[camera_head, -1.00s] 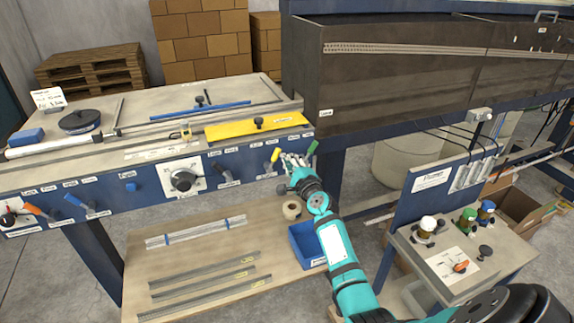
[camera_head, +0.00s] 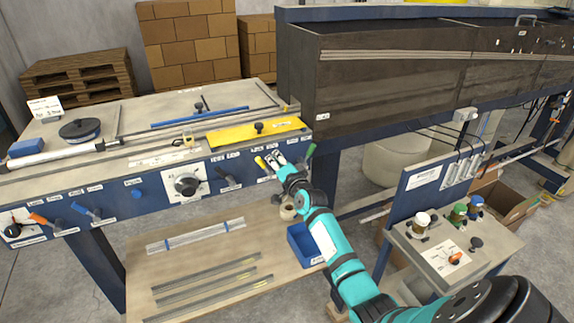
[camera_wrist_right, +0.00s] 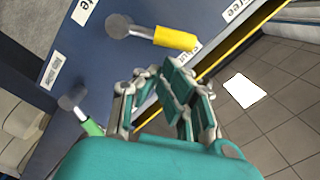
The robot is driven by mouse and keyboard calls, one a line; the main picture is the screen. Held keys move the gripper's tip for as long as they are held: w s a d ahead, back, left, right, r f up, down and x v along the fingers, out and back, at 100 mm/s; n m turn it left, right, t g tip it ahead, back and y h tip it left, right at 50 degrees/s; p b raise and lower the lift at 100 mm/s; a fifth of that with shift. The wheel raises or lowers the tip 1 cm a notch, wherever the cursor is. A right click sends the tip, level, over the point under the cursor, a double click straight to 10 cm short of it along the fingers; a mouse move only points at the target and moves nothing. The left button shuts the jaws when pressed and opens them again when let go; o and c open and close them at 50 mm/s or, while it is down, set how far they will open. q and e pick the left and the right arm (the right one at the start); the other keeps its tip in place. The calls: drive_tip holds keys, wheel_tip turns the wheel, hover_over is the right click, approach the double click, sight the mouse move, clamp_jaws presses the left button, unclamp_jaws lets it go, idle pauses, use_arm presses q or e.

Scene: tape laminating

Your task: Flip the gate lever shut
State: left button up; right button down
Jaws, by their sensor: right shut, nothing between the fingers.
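The yellow-handled lever (camera_head: 261,163) is on the blue front panel of the bench, its handle leaning up and to the left. In the right wrist view its yellow handle (camera_wrist_right: 175,39) extends from a grey round pivot, near a cut-off label ending in "te". The green-handled lever (camera_head: 310,150) is to its right; it also shows in the right wrist view (camera_wrist_right: 92,127). I cannot read which one is labelled gate. My right gripper (camera_head: 273,158) is shut and empty, just right of the yellow handle; contact is unclear. My left gripper is out of view.
A yellow plate (camera_head: 255,131) lies on the bench top above the levers. A dark-walled trough (camera_head: 395,80) stands at the right. Below are a blue bin (camera_head: 303,246) and a tape roll (camera_head: 288,212).

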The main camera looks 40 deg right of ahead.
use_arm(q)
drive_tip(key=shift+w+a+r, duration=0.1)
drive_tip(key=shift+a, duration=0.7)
use_arm(e)
drive_tip(key=shift+w+a+n, duration=0.1)
drive_tip(key=shift+a+n, duration=0.25)
drive_tip(key=shift+n, duration=0.35)
